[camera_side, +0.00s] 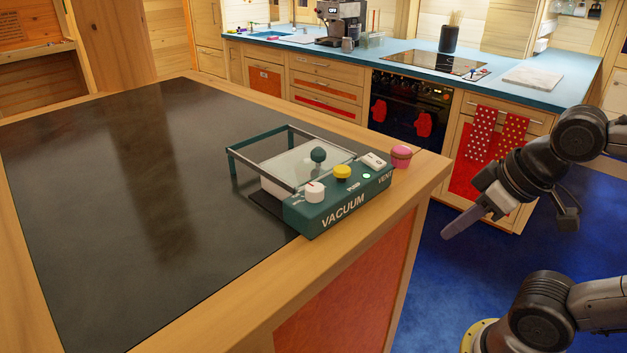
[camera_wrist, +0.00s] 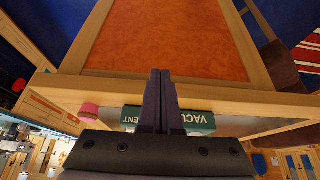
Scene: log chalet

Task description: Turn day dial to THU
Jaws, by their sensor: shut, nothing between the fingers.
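I see no dial marked with days in either view. A green vacuum device (camera_side: 340,205) sits at the near right corner of the table. Its front panel reads VACUUM and VENT. On its top are a white knob (camera_side: 314,192) with a red mark, a yellow knob (camera_side: 342,172) and a white switch (camera_side: 374,160). My gripper (camera_side: 447,235) is shut and empty, off the table's right side, apart from the device. In the wrist view my shut fingers (camera_wrist: 160,72) overlap the device's green front (camera_wrist: 199,121), whose knobs are hidden there.
A glass-lidded frame (camera_side: 290,130) with a dark green ball knob is behind the panel. A pink cup-like object (camera_side: 401,156) stands right of the device. The dark tabletop (camera_side: 130,200) is clear to the left. A kitchen counter (camera_side: 490,75) stands behind.

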